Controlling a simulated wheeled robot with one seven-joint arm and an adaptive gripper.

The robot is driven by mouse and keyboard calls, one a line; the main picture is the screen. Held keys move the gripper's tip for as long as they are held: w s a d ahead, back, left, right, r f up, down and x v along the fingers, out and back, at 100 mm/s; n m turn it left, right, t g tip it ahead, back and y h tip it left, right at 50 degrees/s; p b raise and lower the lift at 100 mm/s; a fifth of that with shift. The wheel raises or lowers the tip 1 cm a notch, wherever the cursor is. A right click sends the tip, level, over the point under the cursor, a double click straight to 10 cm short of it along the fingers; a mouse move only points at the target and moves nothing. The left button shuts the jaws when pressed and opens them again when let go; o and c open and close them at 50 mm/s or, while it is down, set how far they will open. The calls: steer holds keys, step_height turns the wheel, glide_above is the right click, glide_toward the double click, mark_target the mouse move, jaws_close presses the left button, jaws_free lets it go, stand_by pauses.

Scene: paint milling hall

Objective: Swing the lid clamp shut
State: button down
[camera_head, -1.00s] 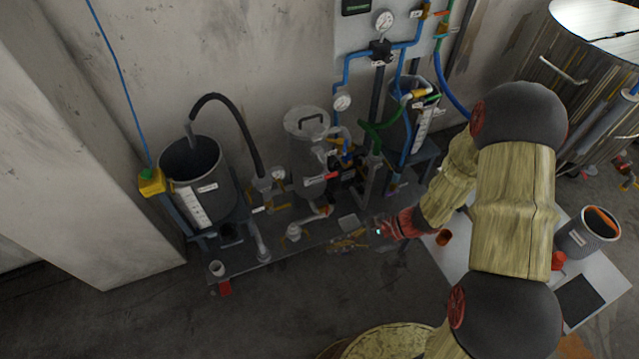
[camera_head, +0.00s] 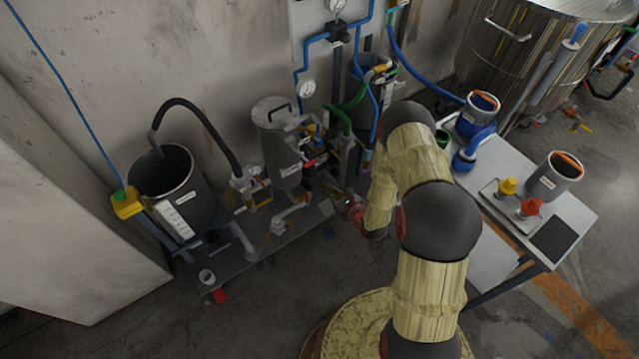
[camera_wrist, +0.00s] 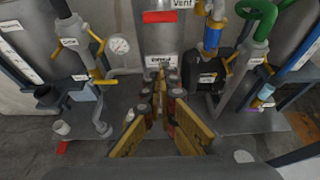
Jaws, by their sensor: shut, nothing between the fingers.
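The grey vessel (camera_head: 285,145) stands upright in the middle of the head view, against the wall. Its lid (camera_head: 271,108) has a dark handle on top. Grey metal pieces, perhaps the lid clamp, show at the lid's right edge; I cannot tell how the clamp stands. In the wrist view the vessel's wall (camera_wrist: 158,38) fills the top centre, with a red label and a white label; the lid is out of that view. My gripper (camera_wrist: 160,75) is shut and empty, pointing at the vessel's lower front. In the head view my gripper (camera_head: 335,188) is low, right of the vessel.
A dark open bucket (camera_head: 178,178) with a hose stands left. Pipes and a green hose (camera_head: 345,117) stand right. A side table (camera_head: 575,215) holds cans and red and yellow knobs. Floor is open in front.

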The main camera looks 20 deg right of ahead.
steer(key=b+x, duration=0.2)
steer(key=x, duration=0.7)
step_height(320, 180, up, 4)
